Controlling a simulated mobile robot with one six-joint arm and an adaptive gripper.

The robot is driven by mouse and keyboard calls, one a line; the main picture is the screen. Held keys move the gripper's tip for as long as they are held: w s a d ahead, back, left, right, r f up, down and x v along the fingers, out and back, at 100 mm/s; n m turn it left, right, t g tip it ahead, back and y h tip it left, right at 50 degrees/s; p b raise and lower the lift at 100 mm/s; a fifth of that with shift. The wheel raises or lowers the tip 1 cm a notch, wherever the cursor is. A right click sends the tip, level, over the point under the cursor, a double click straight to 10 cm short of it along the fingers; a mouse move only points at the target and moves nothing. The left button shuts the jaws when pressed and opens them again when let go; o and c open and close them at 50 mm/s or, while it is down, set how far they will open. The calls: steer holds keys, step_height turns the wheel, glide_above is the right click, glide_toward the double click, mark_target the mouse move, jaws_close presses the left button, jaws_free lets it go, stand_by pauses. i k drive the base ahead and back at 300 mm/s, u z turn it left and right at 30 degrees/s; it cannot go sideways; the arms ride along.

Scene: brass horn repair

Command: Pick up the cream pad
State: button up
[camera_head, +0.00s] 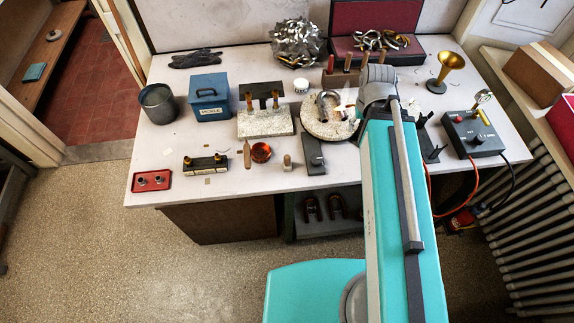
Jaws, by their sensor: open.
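No cream pad can be made out for certain. My teal arm reaches over the right half of the table, far from both. My gripper does not show; the grey end of the arm hides whatever is beyond it.
A radiator stands at right. Floor at left is clear.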

mark_target(287, 167)
steer(key=z, duration=0.7)
steer(key=k, duration=0.7)
steer(key=u, duration=0.95)
steer(key=i, duration=0.45)
steer(key=u, duration=0.2)
